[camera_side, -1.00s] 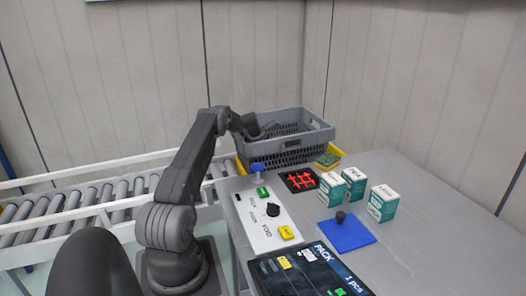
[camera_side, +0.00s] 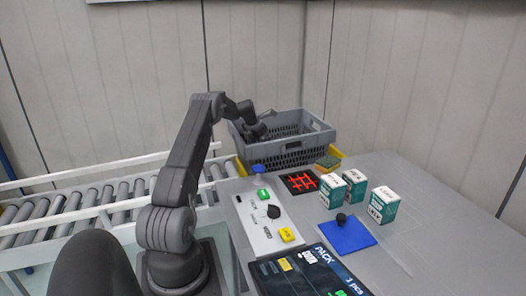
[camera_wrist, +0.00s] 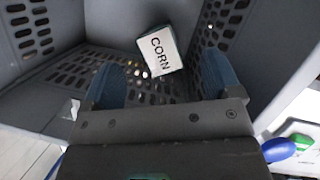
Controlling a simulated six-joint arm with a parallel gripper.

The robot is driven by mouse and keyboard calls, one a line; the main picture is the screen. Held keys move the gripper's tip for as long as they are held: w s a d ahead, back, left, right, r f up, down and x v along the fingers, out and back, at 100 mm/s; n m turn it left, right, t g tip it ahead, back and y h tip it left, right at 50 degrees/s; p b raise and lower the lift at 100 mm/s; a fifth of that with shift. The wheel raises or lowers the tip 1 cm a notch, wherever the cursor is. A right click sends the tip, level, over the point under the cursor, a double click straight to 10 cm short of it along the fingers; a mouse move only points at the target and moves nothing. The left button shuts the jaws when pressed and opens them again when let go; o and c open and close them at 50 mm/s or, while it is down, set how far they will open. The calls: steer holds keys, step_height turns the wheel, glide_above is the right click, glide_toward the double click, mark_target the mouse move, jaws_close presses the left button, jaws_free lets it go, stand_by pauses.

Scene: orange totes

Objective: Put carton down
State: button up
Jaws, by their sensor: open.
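A carton (camera_wrist: 160,50) with a white face marked CORN and green edges lies inside the grey crate (camera_side: 290,147), seen in the wrist view. It rests at the bottom, tilted in the picture, beyond my fingertips. My gripper (camera_wrist: 165,82) is open, with its two blue-grey fingers apart and nothing between them. In the side view my gripper (camera_side: 262,122) is at the crate's left part, above or just inside its rim. The carton in the crate is hidden there by the crate's wall.
Several green and white cartons (camera_side: 384,204) stand on the grey table to the right. A blue pad (camera_side: 346,236) with a dark knob, a control panel (camera_side: 262,222) and a PACK screen (camera_side: 310,272) lie nearer. A roller conveyor (camera_side: 85,205) runs at left. The crate walls stand close around my gripper.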

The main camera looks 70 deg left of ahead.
steer(key=w+d+r+m, duration=0.1)
steer(key=d+r, duration=0.1)
steer(key=r, duration=0.2)
steer(key=w+d+r+m, duration=0.2)
steer(key=d+r, duration=0.1)
steer(key=r, duration=0.1)
steer(key=w+d+r+m, duration=0.1)
steer(key=d+r, duration=0.2)
steer(key=r, duration=0.1)
steer(key=shift+w+r+m, duration=0.3)
steer(key=shift+w+r, duration=0.05)
steer(key=s+d+r+m, duration=0.1)
steer(key=d+r+m, duration=0.4)
steer(key=d, duration=0.6)
steer(key=s+d+r+m, duration=0.1)
steer(key=d+r+m, duration=0.2)
steer(key=d+m, duration=0.7)
steer(key=s+d+r+m, duration=0.1)
steer(key=d+r+m, duration=0.3)
steer(key=d, duration=0.9)
steer(key=s+d+f+m+h, duration=0.1)
steer(key=s+d+f+m, duration=0.1)
steer(key=s+d+m, duration=0.6)
steer(key=s+d+f+m+t, duration=0.1)
steer(key=s+d+f+m, duration=0.2)
steer(key=s+d+m, duration=0.5)
steer(key=shift+s+d+m+h, duration=0.3)
steer(key=shift+s+m+h, duration=0.1)
steer(key=shift+s, duration=0.8)
